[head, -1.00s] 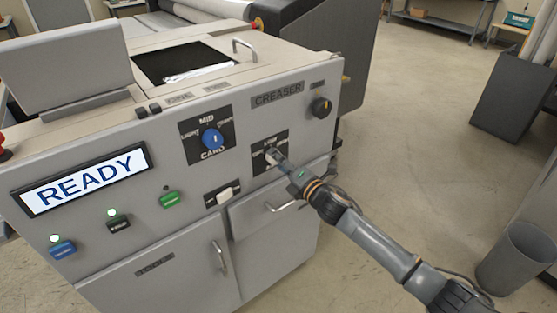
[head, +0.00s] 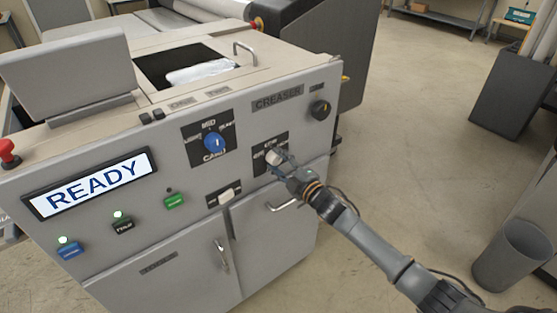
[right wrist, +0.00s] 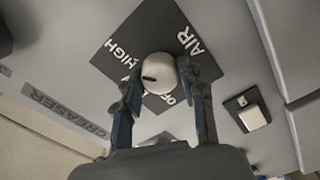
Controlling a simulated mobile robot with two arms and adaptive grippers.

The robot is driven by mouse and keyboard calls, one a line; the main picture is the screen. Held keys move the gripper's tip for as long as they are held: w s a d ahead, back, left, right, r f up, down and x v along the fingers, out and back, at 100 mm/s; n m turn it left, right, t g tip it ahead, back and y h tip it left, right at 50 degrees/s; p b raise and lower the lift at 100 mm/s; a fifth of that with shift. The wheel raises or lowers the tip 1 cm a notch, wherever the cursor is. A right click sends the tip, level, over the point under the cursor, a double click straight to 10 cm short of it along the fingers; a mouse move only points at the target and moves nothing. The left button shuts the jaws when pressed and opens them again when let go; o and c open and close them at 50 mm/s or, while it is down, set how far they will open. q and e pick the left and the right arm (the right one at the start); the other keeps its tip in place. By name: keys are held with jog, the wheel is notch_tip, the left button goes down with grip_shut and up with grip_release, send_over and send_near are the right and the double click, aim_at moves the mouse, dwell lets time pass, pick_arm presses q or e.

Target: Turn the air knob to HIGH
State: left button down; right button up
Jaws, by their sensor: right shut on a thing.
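The air knob (head: 274,157) is a pale round knob on a dark plate on the machine's front. In the right wrist view the knob (right wrist: 160,70) sits between my fingers. Its dark mark is on the side toward the left finger. The words HIGH, OFF and AIR show on the plate (right wrist: 150,25) around it; any label behind the left finger is hidden. My right gripper (head: 281,162) is shut on the knob, and it also shows in the wrist view (right wrist: 160,84). My left gripper is not in view.
A blue knob (head: 214,142) is up and left of the air knob, and a black knob (head: 320,109) is up and right. A white switch (head: 229,195) and a drawer handle (head: 283,206) are below. The screen (head: 95,182) reads READY.

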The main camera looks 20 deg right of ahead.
jog(key=shift+m, duration=0.6)
jog(key=o, duration=1.1)
jog(key=shift+o, duration=0.2)
jog(key=v, duration=1.2)
